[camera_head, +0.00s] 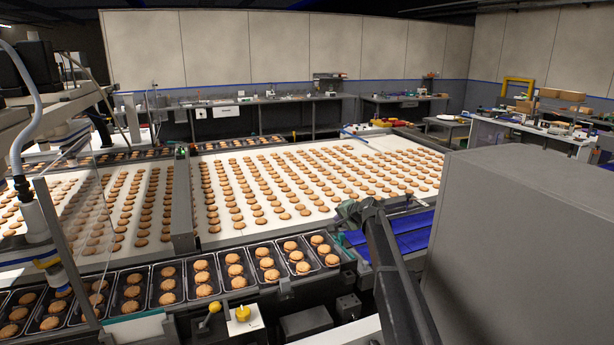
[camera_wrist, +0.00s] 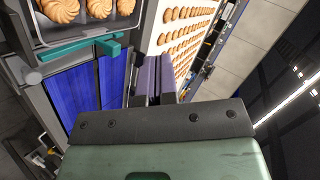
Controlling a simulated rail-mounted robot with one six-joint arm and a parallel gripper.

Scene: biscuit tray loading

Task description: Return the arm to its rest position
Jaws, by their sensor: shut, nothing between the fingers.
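My gripper (camera_wrist: 157,78) shows in the wrist view with its two fingers together and nothing between them. In the head view my dark arm reaches up from the bottom, and its end (camera_head: 358,212) is near the right end of the tray row, by the blue belt (camera_head: 408,238). The fingertips are too small to make out there. In the wrist view the blue belt (camera_wrist: 70,98) lies to the left of the fingers, and a black tray (camera_wrist: 40,42) with biscuits (camera_wrist: 62,9) is at the upper left. The fingers appear apart from the tray.
A row of black trays (camera_head: 250,272) with biscuits runs along the near side. A wide white conveyor (camera_head: 330,213) carries many biscuits behind it. A large grey cabinet (camera_head: 530,240) stands close on the right. Workbenches (camera_head: 255,102) line the back wall.

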